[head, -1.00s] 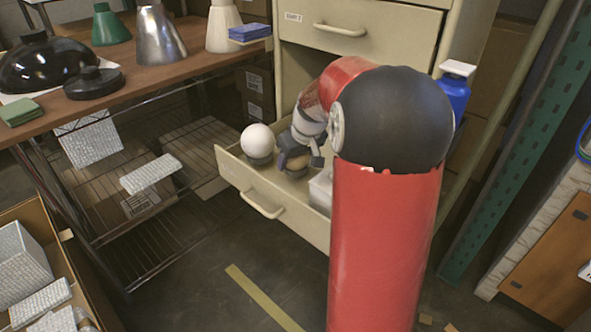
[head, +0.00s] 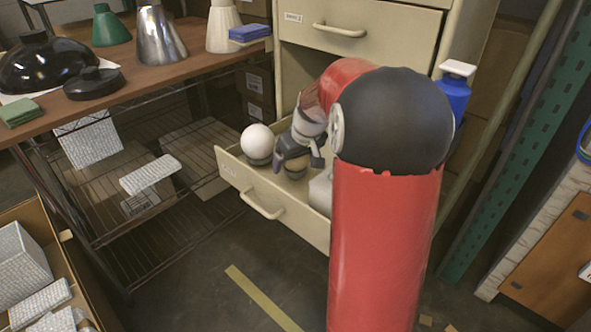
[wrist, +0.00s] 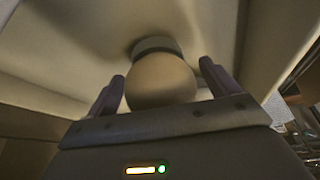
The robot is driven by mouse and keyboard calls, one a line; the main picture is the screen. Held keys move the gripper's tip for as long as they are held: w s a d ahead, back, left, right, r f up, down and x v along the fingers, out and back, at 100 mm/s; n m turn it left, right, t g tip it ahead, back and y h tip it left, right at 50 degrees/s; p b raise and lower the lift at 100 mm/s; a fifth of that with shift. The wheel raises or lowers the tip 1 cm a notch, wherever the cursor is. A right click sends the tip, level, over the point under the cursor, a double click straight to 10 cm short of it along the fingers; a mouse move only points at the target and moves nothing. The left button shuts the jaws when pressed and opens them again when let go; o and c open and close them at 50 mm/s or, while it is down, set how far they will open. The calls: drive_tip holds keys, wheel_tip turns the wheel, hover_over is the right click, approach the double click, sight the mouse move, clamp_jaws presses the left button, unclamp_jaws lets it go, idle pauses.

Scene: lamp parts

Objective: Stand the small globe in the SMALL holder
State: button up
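The small globe (wrist: 160,80) is a plain pale ball in the wrist view, between the fingers of my gripper (wrist: 162,72). Slim gaps show beside it, so my gripper looks open around it. A grey ring, the small holder (wrist: 155,44), is at the globe's far side and the globe appears seated in it. A larger white globe (head: 257,138) stands in a dark holder (head: 258,160) to the left.
The open drawer (head: 233,178) has raised walls around these things. A workbench (head: 130,85) with lampshades stands at left. A blue bottle (head: 453,95) is behind my arm.

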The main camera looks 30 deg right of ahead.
sight(302, 158)
drive_tip(key=p+v, duration=0.1)
drive_tip(key=v, duration=0.7)
drive_tip(key=s+a+r+p, duration=0.2)
drive_tip(key=s+a+r, duration=0.4)
drive_tip(key=s+a, duration=0.5)
drive_tip(key=s+a+f+m+t+p, duration=0.1)
drive_tip(key=s+a, duration=0.4)
drive_tip(key=s, duration=0.7)
drive_tip(key=shift+s+f+p, duration=0.3)
drive_tip(key=shift+f+p, duration=0.15)
